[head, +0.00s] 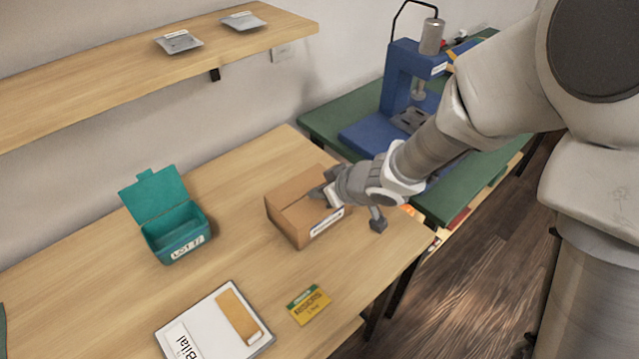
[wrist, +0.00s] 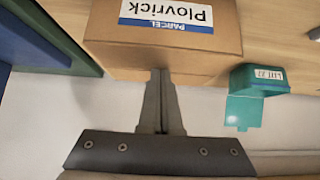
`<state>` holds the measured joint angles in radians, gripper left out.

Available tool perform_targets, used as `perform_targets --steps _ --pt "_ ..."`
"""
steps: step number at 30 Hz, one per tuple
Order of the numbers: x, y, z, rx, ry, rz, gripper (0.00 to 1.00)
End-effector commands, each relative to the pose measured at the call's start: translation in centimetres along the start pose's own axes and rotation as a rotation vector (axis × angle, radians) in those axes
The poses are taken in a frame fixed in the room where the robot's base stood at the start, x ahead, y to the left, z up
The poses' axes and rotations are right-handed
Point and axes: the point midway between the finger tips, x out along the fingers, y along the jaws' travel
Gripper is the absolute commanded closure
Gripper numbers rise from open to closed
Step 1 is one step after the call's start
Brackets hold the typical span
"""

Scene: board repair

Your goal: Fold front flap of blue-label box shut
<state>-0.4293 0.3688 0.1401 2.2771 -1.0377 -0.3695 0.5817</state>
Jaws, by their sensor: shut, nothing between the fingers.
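The blue-label box (head: 288,230) is a brown carton on the wooden table, with a white and blue label on its front face. In the wrist view the box (wrist: 110,30) shows upside down, with "PARCEL Plovrick" on its label (wrist: 167,14). My gripper (head: 318,192) is shut and empty at the right part of the box top. In the wrist view its closed fingertips (wrist: 160,74) are at the box's edge; I cannot tell whether they touch. The top looks mostly covered, with a dark seam; my gripper hides its right part, so the front flap's exact angle is unclear.
A teal lidded box (head: 178,232) stands open to the left. A white board (head: 195,325) with an orange item and a yellow packet (head: 308,304) lie in front. A blue press (head: 400,85) stands on a green table behind my arm. A shelf (head: 120,85) runs above.

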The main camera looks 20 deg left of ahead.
Motion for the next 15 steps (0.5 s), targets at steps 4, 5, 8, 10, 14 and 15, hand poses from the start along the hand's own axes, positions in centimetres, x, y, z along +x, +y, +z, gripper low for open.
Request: perform_targets --steps 4,5,8,10,14,15 --pt "0.29 -0.10 0.54 0.002 -0.025 -0.002 1.00" --pt "0.33 -0.11 0.60 0.003 -0.025 -0.002 1.00" --pt "0.38 -0.12 0.72 0.003 -0.027 -0.002 1.00" --pt "0.40 -0.14 0.80 0.003 -0.028 -0.003 1.00" --pt "0.35 -0.16 0.87 0.004 -0.031 -0.003 1.00" --pt "0.29 -0.17 0.83 0.004 -0.032 -0.003 1.00"
